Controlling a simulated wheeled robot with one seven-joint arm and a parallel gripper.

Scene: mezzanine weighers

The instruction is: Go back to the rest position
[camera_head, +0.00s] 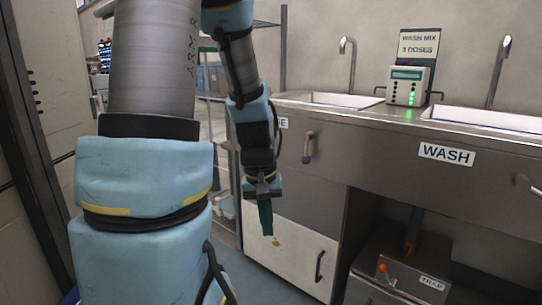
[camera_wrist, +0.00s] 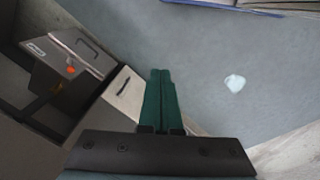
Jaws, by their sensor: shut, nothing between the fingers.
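My gripper (camera_head: 266,219) hangs pointing down in front of the steel sink counter (camera_head: 369,142) in the head view. Its green fingers are closed together with nothing between them. In the wrist view the shut fingers (camera_wrist: 161,98) point out over the grey floor (camera_wrist: 207,65). My arm fills much of the left half of the head view and hides part of what is behind it.
The counter has two basins, taps, a WASH label (camera_head: 446,154) and a dispenser (camera_head: 408,87) with green lights. A metal TRAP box (camera_head: 400,276) sits below, beside a pale cabinet door (camera_head: 290,250). A whitish patch (camera_wrist: 235,83) lies on otherwise open floor.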

